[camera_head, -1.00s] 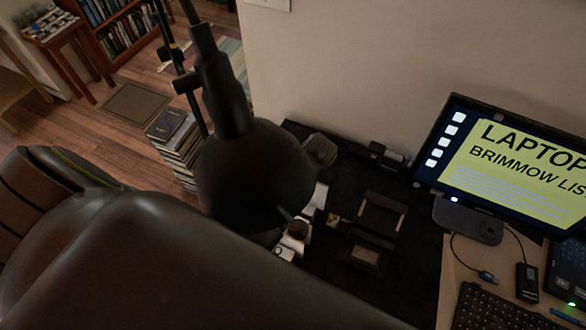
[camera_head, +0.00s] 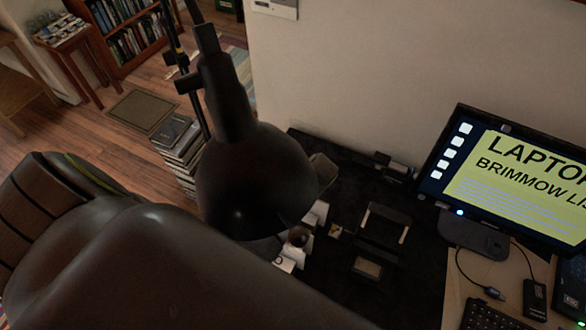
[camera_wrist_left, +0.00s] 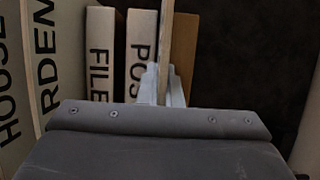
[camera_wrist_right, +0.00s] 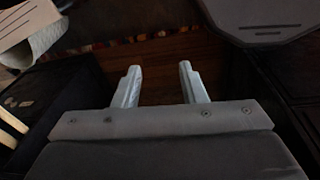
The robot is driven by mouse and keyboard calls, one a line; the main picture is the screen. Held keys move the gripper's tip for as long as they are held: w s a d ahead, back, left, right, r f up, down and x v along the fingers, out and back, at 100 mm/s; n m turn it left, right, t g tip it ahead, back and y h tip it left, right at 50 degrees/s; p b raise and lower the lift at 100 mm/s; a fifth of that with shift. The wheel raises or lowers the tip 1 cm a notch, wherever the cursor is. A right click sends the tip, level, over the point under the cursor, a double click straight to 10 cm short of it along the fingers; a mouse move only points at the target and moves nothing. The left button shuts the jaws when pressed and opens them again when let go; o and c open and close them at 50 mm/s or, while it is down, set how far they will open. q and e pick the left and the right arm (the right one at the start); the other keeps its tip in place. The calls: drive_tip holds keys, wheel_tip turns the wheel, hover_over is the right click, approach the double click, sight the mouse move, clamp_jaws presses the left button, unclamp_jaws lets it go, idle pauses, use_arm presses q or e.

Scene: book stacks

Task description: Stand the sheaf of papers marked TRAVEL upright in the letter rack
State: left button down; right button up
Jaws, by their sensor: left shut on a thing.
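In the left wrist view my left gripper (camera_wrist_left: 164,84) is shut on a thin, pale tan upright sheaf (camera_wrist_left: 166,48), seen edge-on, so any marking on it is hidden. Just left of it stand white spines marked FILE (camera_wrist_left: 101,52) and, partly covered, POS (camera_wrist_left: 141,45). A plain brown panel (camera_wrist_left: 183,50) stands close to its right. I cannot tell whether these touch it. In the right wrist view my right gripper (camera_wrist_right: 160,87) is open and empty. I cannot make out the letter rack for certain, nor either gripper in the head view.
A black lamp (camera_head: 255,180) and a dark leather chair (camera_head: 150,265) block much of the head view. Large spines marked HOUSE (camera_wrist_left: 12,90) and, partly cut off, RDEN (camera_wrist_left: 45,60) stand further left.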

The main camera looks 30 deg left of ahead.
use_arm(q)
drive_tip(key=c, duration=1.5)
unclamp_jaws()
